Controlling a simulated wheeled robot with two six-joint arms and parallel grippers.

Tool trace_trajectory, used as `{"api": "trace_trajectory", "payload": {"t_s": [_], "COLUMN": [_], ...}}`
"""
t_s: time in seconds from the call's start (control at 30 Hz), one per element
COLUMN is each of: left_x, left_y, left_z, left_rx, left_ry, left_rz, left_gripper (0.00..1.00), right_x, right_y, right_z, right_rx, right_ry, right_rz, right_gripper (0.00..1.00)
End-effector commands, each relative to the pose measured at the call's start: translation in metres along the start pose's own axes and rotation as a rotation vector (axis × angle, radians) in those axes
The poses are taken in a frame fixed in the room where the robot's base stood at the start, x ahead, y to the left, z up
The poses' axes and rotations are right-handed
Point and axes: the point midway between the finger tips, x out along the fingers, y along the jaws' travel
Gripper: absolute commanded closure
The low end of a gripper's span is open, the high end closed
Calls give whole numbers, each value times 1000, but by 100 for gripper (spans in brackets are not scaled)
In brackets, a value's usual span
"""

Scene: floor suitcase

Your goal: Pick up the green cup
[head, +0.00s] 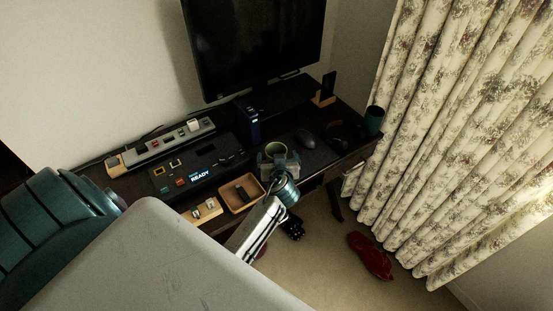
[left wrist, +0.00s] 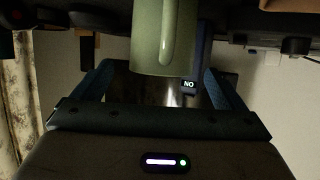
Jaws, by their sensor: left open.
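The light green cup (head: 275,149) stands on the dark desk near its front edge, its rim facing up in the head view. In the left wrist view the cup (left wrist: 163,38) fills the top middle, with its handle facing the camera. My left gripper (head: 279,161) is at the near side of the cup, and its body hides the lower part of it in the head view. In the left wrist view its two blue fingers (left wrist: 160,78) are spread, one on each side of the cup. I cannot tell whether either finger touches it. My right gripper is not in view.
A dark teal cup (head: 374,120) stands at the desk's right end. A mouse (head: 306,138), a blue box (head: 247,122), a tan tray (head: 233,201), a control panel (head: 184,170) and a monitor (head: 253,45) surround the work area. A red shoe (head: 370,255) lies on the floor.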

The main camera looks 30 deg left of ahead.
Motion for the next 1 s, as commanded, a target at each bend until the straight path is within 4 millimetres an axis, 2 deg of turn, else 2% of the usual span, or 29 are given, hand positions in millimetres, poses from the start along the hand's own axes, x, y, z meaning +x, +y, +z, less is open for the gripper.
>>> {"api": "trace_trajectory", "payload": {"t_s": [0.07,0.23,0.53,0.57,0.83,1.0], "left_x": [10,29,34,34,33,33], "left_y": [-1,-1,-1,-1,-1,-1], "left_z": [-4,-1,0,0,0,0], "left_rx": [4,1,0,0,0,0], "left_ry": [-1,0,0,0,-1,1], "left_rz": [0,0,1,1,0,1], "left_gripper": [7,7,7,11,64,64], "right_x": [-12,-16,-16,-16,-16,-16], "right_y": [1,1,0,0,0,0], "right_z": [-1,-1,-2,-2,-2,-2], "right_rx": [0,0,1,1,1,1], "right_ry": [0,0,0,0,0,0], "right_rz": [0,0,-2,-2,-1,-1], "right_gripper": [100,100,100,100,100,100]}}
